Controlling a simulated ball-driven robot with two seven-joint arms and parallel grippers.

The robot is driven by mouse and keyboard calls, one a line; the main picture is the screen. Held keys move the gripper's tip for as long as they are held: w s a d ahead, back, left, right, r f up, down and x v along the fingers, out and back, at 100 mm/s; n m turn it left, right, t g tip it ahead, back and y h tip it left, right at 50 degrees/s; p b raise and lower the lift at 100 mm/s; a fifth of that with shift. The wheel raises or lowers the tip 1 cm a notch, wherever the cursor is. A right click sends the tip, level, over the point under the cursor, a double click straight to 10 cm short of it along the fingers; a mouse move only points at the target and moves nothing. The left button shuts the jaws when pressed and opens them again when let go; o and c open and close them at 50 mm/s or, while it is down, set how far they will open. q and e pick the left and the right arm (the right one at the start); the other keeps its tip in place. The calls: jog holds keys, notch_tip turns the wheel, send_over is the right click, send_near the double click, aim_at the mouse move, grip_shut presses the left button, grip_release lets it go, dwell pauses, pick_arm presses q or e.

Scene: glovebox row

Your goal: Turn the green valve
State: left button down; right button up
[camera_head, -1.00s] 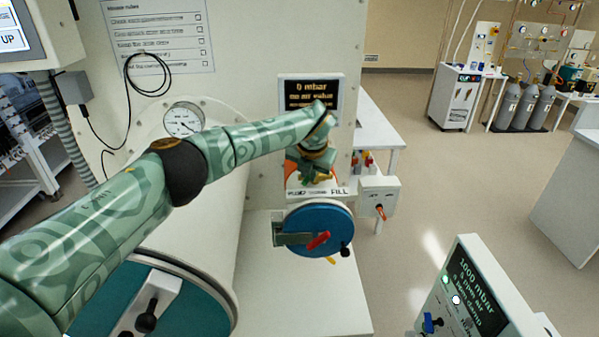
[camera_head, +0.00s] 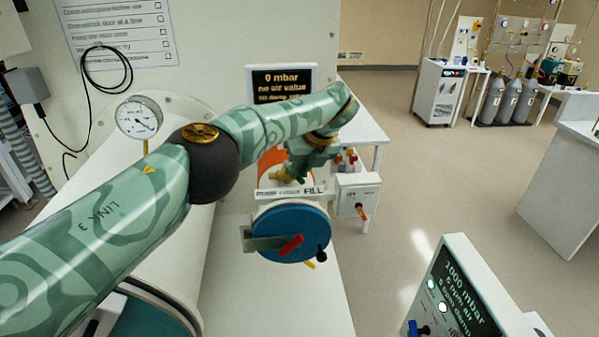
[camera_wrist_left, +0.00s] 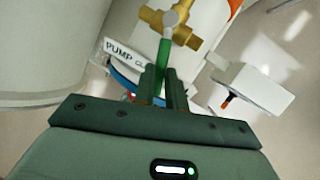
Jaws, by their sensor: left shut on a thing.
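The valve's green lever (camera_wrist_left: 164,52) sticks out from a brass valve body (camera_wrist_left: 178,28) in the left wrist view. My left gripper (camera_wrist_left: 163,78) is shut on the lever's end. In the head view, the brass valve body (camera_head: 282,174) shows just above the label strip (camera_head: 290,192), with my left gripper (camera_head: 300,164) beside it on the right. My wrist and forearm hide part of the valve there. The strip reads PUMP at its left and FILL at its right; its middle word is hard to read. My right gripper is not in view.
A blue round door (camera_head: 290,232) with a red handle is below the valve. A white switch box (camera_head: 357,196) stands close to its right. The display (camera_head: 282,84) above reads 0 mbar; another display (camera_head: 467,289) at front right reads 1000 mbar. Floor is free farther right.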

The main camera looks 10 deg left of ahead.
pick_arm(q)
jog(key=shift+w+r, duration=0.1)
jog(key=shift+w, duration=0.05)
dwell(0.4)
jog(key=c, duration=1.4)
grip_release()
jog(key=shift+c, duration=0.2)
jog(key=shift+d, duration=0.1)
jog(key=p+v, duration=0.3)
jog(key=v, duration=1.3)
jog(key=shift+w+d, duration=0.1)
jog(key=shift+d, duration=0.05)
